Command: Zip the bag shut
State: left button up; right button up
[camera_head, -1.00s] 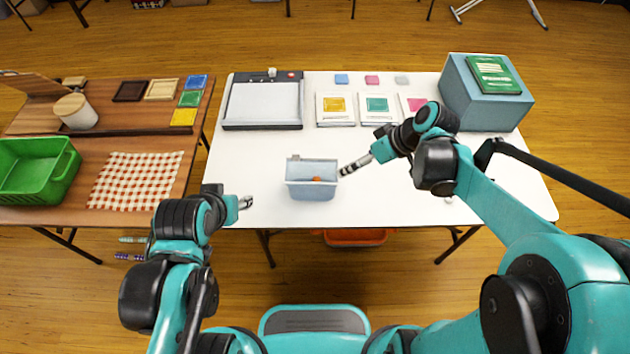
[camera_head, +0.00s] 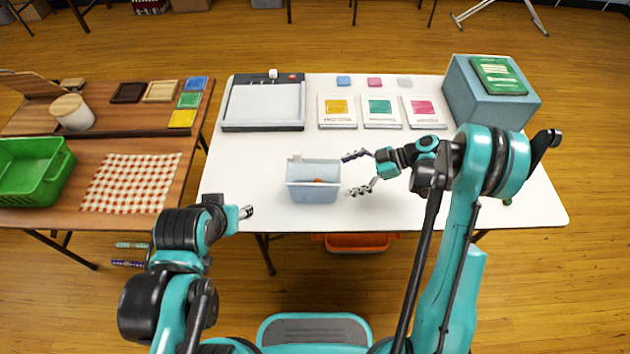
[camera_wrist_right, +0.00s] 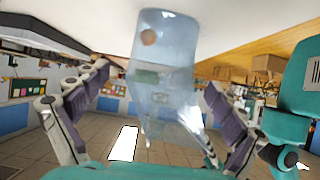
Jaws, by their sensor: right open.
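The bag (camera_head: 312,192) is pale blue and see-through. It stands open at the top near the front of the white table, with a small orange thing (camera_head: 318,181) inside. A small pale tab (camera_head: 296,157) shows at its top left edge, and I cannot tell if it is the zip pull. My right gripper (camera_head: 354,174) is open and empty just right of the bag, its fingers pointing at it. In the right wrist view the bag (camera_wrist_right: 165,75) shows between the spread fingers. My left gripper (camera_head: 246,211) is near the table's front left edge, apart from the bag; its jaw opening is unclear.
A paper trimmer (camera_head: 264,104), several packets (camera_head: 380,110) and small coloured blocks (camera_head: 374,82) lie behind the bag. A blue-grey box (camera_head: 485,100) stands back right. An orange bin (camera_head: 357,243) is under the front edge.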

aim_at(314, 177)
jog(key=shift+a+f, duration=0.3)
jog(key=shift+f, duration=0.1)
jog(key=b+x, duration=0.2)
jog(key=x, duration=0.6)
jog(key=shift+b, duration=0.3)
jog(key=shift+a+f, duration=0.2)
jog(key=shift+a, duration=0.35)
